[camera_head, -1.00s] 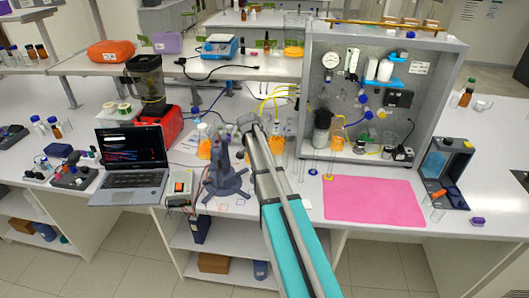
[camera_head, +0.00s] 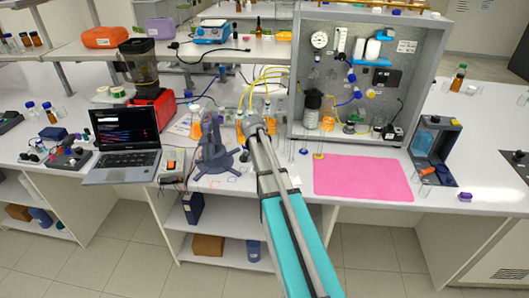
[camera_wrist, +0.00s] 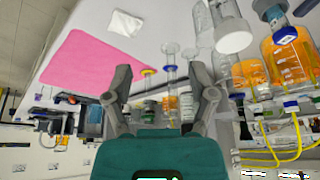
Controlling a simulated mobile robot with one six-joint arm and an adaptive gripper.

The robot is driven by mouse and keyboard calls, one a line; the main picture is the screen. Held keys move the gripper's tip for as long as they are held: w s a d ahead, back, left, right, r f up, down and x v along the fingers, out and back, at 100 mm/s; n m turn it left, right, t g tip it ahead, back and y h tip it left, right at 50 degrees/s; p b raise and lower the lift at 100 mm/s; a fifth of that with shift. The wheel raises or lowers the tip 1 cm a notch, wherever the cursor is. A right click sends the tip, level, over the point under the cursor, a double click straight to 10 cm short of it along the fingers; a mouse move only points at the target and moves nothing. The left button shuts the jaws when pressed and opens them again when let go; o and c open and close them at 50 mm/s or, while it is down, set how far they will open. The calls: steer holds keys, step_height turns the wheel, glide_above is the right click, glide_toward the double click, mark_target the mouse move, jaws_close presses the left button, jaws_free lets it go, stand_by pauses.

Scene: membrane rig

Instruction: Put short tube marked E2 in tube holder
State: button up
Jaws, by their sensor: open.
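My gripper (camera_wrist: 160,88) is open in the wrist view, its two dark fingers spread with nothing held. Clear upright tubes show beyond and between the fingers: one with a blue ring (camera_wrist: 170,71), and a small yellow-ringed piece (camera_wrist: 148,71) to its left. In the head view slim clear tubes (camera_head: 304,146) stand on the bench near a yellow-ringed base (camera_head: 318,156), right of my arm's end. The fingers are hidden there. No E2 marking is legible, and I cannot tell which piece is the tube holder.
Flasks of orange liquid (camera_wrist: 286,62) crowd the right of the wrist view. A grey stand (camera_head: 215,155) is left of my arm. The pink mat (camera_head: 362,178) is clear. A grey-walled rig (camera_head: 433,50) stands behind, and a laptop (camera_head: 125,145) is at left.

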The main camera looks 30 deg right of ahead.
steer(key=s+f+m+b, duration=0.1)
steer(key=s+f+b, duration=0.6)
steer(key=s+f, duration=0.1)
steer(key=shift+s, duration=0.7)
stand_by(0.6)
steer(key=s+a+n+y, duration=0.1)
steer(key=s+a+n, duration=0.2)
steer(key=a+n, duration=0.2)
steer(key=s+a+f+n+g+y, duration=0.1)
steer(key=s+a+n, duration=0.3)
steer(key=a, duration=0.6)
steer(key=s+a+n+y, duration=0.2)
steer(key=s+a+n, duration=0.2)
steer(key=a+n, duration=0.2)
steer(key=a, duration=0.2)
steer(key=shift+s+a+f+g, duration=0.15)
steer(key=shift+s+a+g, duration=0.05)
steer(key=shift+a+g, duration=0.1)
